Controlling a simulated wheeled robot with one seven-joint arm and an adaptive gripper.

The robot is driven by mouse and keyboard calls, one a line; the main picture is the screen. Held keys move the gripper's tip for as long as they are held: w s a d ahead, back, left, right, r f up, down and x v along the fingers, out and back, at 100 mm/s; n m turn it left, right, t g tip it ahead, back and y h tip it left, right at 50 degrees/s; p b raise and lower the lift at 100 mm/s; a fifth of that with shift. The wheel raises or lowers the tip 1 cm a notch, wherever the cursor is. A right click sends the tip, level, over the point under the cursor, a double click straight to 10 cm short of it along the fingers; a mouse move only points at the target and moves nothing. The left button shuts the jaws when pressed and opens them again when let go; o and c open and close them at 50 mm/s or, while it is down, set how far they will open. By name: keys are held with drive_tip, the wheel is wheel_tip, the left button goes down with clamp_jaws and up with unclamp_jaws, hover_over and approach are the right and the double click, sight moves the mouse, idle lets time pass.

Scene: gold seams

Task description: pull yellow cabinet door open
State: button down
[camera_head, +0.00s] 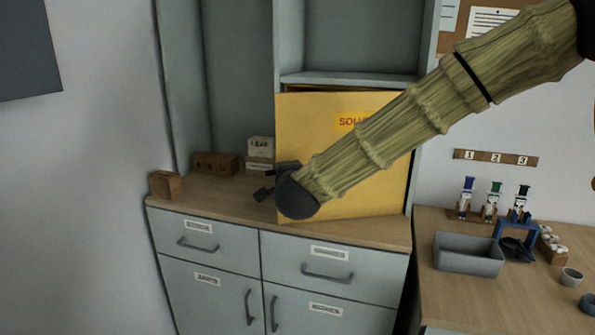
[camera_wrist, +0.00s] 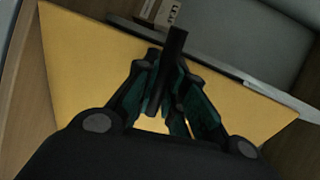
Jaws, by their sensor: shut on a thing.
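The yellow cabinet door (camera_head: 340,200) stands above the wooden counter, with red lettering partly hidden by my arm. It looks slightly ajar: its left edge juts forward, and a thin dark gap with a yellow rim shows above its top. My gripper (camera_head: 265,188) is at the door's left edge in the head view. In the wrist view my gripper (camera_wrist: 168,112) is closed around a dark upright bar, which looks like the door handle (camera_wrist: 177,48). The yellow door face (camera_wrist: 85,65) spreads behind the fingers. The fingertips' exact contact is hard to see.
Wooden blocks (camera_head: 215,163) and a white labelled box (camera_head: 261,150) stand on the counter (camera_head: 220,199) left of the door. Grey drawers (camera_head: 333,262) sit below. A table at right holds a grey bin (camera_head: 468,254) and small bottles. The counter's left part is mostly clear.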

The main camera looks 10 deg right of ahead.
drive_tip(key=shift+w+d, duration=0.1)
drive_tip(key=shift+d, duration=0.15)
drive_tip(key=c, duration=1.5)
unclamp_jaws()
drive_tip(key=shift+d, duration=0.25)
drive_tip(key=shift+a, duration=0.4)
drive_tip(key=s, duration=0.4)
drive_tip(key=s+r, duration=0.1)
drive_tip(key=s, duration=0.3)
drive_tip(key=s+r, duration=0.1)
drive_tip(key=s, duration=0.2)
drive_tip(key=shift+s+d+r, duration=0.15)
drive_tip(key=shift+s, duration=0.25)
